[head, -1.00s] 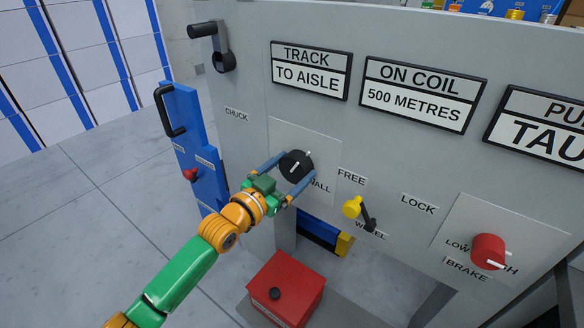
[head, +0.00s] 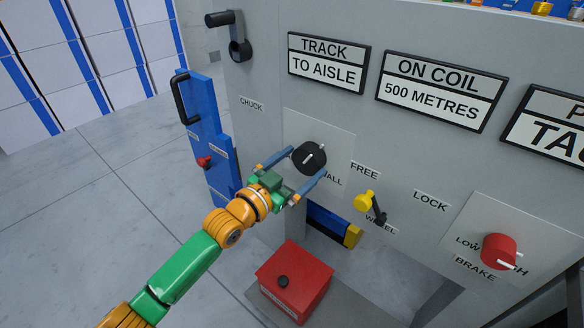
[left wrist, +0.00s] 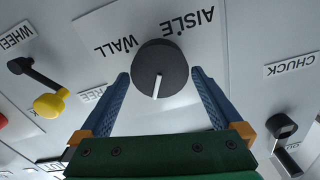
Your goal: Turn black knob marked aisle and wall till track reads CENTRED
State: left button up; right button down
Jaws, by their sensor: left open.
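The black knob (head: 309,158) with a white pointer line sits on a pale plate (head: 338,140) on the grey panel. In the left wrist view the knob (left wrist: 160,66) shows beside the words AISLE and WALL. The track sign (head: 327,62) reads TRACK TO AISLE. My left gripper (head: 308,161) is open, its blue fingers on either side of the knob. In the left wrist view a gap shows between the knob and each finger of that gripper (left wrist: 160,78). AISLE is hidden in the head view. My right gripper is not in view.
A yellow and black lever (head: 370,206) is to the right of the knob, and a red brake knob (head: 498,251) is farther right. A blue post with a black handle (head: 180,100) stands at left. A red box (head: 295,280) is below.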

pick_arm(q)
jog(key=p+v, duration=0.1)
jog(key=v, duration=0.4)
jog(key=shift+s+a+p, duration=0.1)
jog(key=shift+s+p, duration=0.05)
jog(key=shift+p, duration=0.15)
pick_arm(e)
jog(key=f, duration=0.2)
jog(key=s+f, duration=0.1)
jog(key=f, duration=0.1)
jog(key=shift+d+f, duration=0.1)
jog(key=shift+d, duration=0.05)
